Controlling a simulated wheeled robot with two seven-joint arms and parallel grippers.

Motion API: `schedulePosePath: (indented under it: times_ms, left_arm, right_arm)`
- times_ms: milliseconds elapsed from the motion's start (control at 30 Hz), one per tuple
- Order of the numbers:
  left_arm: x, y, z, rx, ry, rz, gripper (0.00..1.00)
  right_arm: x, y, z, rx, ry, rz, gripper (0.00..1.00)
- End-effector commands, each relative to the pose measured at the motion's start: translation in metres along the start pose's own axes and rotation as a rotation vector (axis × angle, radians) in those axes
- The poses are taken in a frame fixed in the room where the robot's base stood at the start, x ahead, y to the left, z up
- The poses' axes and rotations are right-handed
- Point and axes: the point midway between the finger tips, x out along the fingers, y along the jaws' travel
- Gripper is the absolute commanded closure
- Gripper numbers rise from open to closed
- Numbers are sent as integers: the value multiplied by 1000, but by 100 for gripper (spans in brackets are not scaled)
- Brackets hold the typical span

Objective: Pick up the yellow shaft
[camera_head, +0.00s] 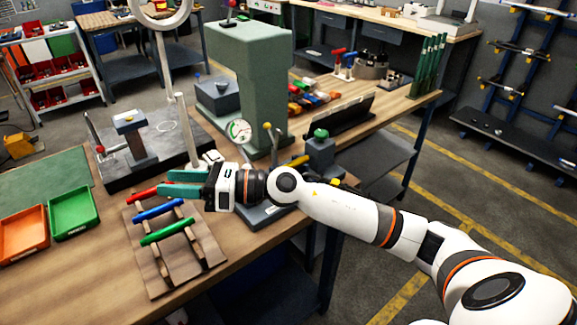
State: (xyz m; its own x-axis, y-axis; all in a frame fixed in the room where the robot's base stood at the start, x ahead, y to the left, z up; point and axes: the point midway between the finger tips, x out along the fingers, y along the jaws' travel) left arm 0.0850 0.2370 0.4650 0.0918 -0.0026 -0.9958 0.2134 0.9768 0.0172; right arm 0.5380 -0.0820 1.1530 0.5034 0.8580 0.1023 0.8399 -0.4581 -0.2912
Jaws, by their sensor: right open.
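My right gripper (165,182) reaches in from the right, with its green fingers pointing left. It is open, with no shaft visible between the fingers, above the far end of a wooden rack (187,274). The rack holds a red shaft (143,192), a blue shaft (160,210) and a green shaft (167,231). The red shaft is partly hidden by the fingers. A short yellow piece (297,161) shows just behind my right forearm; I cannot tell whether it is the yellow shaft. My left gripper is not in view.
A green tray (73,213) and an orange tray (22,234) sit left of the rack. Behind the gripper stand a dark plate (120,178) with a gauge stand (187,130) and a large green press (237,65). The wooden table's front left is clear.

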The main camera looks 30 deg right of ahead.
Motion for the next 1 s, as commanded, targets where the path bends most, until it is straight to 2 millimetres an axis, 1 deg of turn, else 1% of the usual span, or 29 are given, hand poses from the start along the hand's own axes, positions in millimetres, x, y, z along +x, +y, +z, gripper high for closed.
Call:
schedulePosePath:
  times_ms: [33, 67, 100, 133, 167, 200, 233, 267, 300, 367, 400, 500, 533, 600, 667, 1000]
  left_arm:
    - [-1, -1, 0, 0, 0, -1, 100]
    - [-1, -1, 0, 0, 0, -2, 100]
    - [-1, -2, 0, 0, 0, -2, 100]
    - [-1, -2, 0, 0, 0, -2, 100]
    - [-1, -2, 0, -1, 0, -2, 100]
    - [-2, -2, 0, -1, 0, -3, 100]
    - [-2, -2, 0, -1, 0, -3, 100]
    - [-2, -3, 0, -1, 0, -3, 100]
    - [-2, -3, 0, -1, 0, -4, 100]
    - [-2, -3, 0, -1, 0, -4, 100]
    - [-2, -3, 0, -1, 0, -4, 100]
    - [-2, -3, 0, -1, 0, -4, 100]
    - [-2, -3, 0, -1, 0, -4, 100]
    - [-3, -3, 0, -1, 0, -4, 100]
    - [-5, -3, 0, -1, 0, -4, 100]
    - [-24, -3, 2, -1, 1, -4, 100]
  right_arm:
    - [-5, 10, 2, -186, -139, -28, 53]
    - [-10, 17, 6, -287, -226, -43, 53]
    - [-21, 29, 11, -415, -346, -60, 53]
    - [-31, 41, 14, -507, -441, -68, 53]
    - [-43, 53, 15, -590, -536, -74, 53]
    - [-62, 72, 14, -692, -666, -76, 53]
    - [-79, 86, 11, -758, -763, -73, 53]
    - [-96, 99, 7, -815, -859, -70, 53]
    - [-120, 117, 0, -876, -980, -61, 53]
    - [-155, 138, -14, -938, -1144, -45, 53]
    - [-177, 148, -24, -964, -1240, -33, 53]
    - [-220, 164, -43, -987, -1418, -11, 53]
    - [-230, 167, -48, -988, -1455, -5, 53]
    - [-244, 171, -54, -987, -1511, 2, 53]
    - [-249, 174, -54, -984, -1533, 3, 53]
    - [-243, 204, -11, -981, -1536, 0, 53]
